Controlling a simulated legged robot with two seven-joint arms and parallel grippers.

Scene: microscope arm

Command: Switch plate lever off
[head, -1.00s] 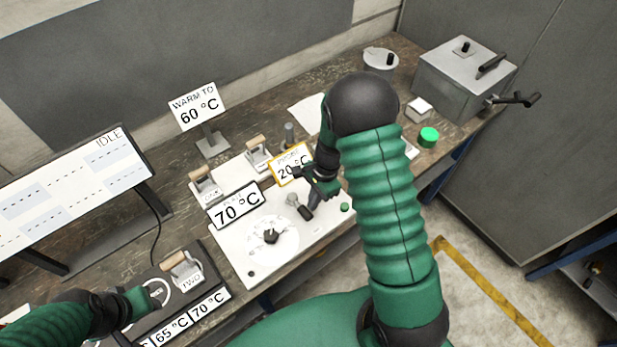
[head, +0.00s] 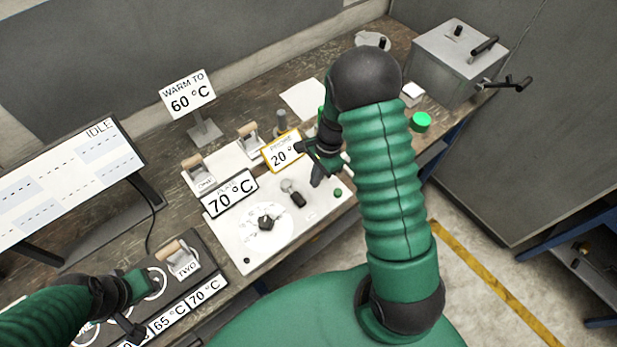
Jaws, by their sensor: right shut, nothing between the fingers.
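A white plate unit (head: 240,256) lies on the bench with a "70 °C" sign (head: 230,192) at its back left. A small lever (head: 291,187) with a black handle (head: 299,200) is on its top, the handle end pointing toward the front. A green dot (head: 337,192) sits to its right. My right gripper (head: 317,178) is shut and empty, just behind and right of the lever, apart from it in the picture. My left gripper (head: 143,304) is at lower left over a dark panel; its fingers are too unclear to judge.
A "20 °C" sign (head: 283,152) is close to my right gripper. A grey metal box (head: 446,66) stands at back right.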

